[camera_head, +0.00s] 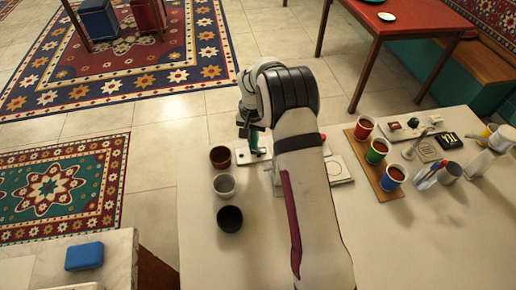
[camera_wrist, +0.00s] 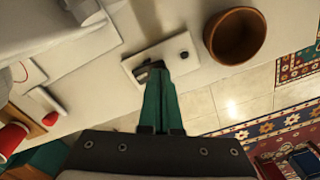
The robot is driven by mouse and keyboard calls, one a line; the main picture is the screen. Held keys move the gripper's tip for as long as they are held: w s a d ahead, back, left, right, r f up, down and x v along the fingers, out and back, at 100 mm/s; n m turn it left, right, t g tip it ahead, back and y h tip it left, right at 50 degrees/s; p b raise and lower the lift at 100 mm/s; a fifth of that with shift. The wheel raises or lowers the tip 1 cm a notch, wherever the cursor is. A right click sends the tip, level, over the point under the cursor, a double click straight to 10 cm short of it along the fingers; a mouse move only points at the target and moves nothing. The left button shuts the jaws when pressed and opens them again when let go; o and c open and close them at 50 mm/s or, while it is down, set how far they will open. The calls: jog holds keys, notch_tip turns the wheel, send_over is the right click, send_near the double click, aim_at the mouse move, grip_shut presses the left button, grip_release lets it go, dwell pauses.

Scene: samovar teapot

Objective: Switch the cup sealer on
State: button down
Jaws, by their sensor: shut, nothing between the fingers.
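My gripper (camera_head: 254,150) has teal fingers and points down over the worktop, left of my forearm. In the wrist view the fingers (camera_wrist: 158,68) are closed together, with nothing between them. Their tips are over a small white plate (camera_wrist: 135,62), beside a dark part on it; I cannot tell whether they touch. A round black knob (camera_wrist: 184,55) stands on the same plate, apart from the fingers. The plate also shows in the head view (camera_head: 240,158). My arm hides much of the equipment behind it, so I cannot make out the whole cup sealer or its switch state.
A brown cup (camera_head: 220,157), a pale cup (camera_head: 224,186) and a black cup (camera_head: 230,219) stand along the worktop's left edge. A wooden tray (camera_head: 362,152) at right holds red, green and blue cups. The front right worktop (camera_head: 420,245) is clear.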

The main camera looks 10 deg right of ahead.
jog(key=shift+f, duration=0.6)
notch_tip(320, 180, up, 7)
jog(key=shift+f, duration=0.15)
dwell(0.7)
